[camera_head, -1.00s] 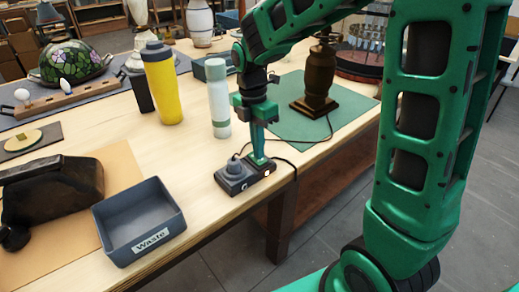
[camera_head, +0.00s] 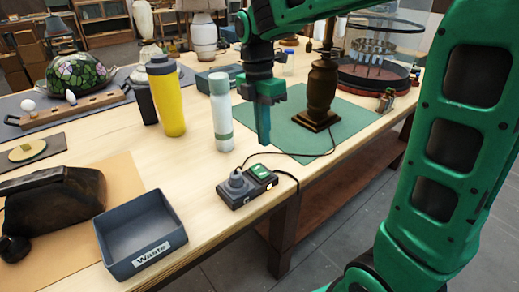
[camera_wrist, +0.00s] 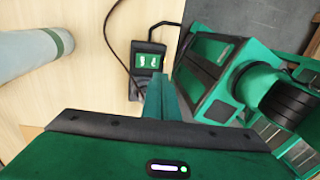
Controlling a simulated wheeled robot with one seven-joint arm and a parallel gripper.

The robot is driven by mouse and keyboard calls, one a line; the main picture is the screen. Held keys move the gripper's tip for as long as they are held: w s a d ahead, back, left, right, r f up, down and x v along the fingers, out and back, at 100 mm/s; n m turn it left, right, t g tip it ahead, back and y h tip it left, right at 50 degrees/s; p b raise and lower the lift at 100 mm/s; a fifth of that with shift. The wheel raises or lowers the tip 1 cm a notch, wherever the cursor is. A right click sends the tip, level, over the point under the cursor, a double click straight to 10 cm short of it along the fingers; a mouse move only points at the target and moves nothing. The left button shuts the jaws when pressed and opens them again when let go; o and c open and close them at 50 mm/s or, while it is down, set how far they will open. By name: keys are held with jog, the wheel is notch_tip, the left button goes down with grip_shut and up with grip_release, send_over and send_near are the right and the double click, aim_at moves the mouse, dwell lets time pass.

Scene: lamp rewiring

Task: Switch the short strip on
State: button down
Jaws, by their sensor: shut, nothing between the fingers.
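The short strip (camera_head: 236,198) is a small dark block near the table's front edge. A dark round plug (camera_head: 236,180) sits in its left socket, with a black cord. At its right end is a bright green switch (camera_head: 259,171), which looks lit. In the wrist view the strip (camera_wrist: 136,50) shows this green face (camera_wrist: 148,60) with white marks; its lower part is partly hidden by my fingers. My gripper (camera_head: 264,142) is shut and empty, pointing down above the strip's switch end, apart from it. Its fingertips also show in the wrist view (camera_wrist: 160,78).
A white-green bottle (camera_head: 221,115) and a yellow bottle (camera_head: 167,98) stand behind the strip. A grey waste bin (camera_head: 140,238) is to its left. A brown lamp base (camera_head: 322,90) stands on a green mat (camera_head: 298,140). Black cord runs around the strip.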

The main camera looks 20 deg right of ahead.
jog(key=shift+s+r, duration=0.15)
jog(key=shift+r, duration=0.95)
jog(key=shift+s+r, duration=0.1)
jog(key=shift+r, duration=1)
jog(key=shift+d, duration=0.15)
jog(key=s+d+f+m, duration=0.5)
jog(key=s+d+m, duration=0.4)
jog(key=m, duration=0.5)
jog(key=s+d+f+m+t, duration=0.1)
jog(key=s+d+f+m, duration=0.4)
jog(key=s+d+m, duration=0.4)
jog(key=s+m, duration=0.5)
jog(key=shift+s+y, duration=0.25)
jog(key=shift+y, duration=0.05)
jog(key=shift+w+f, duration=0.3)
jog(key=shift+w, duration=0.35)
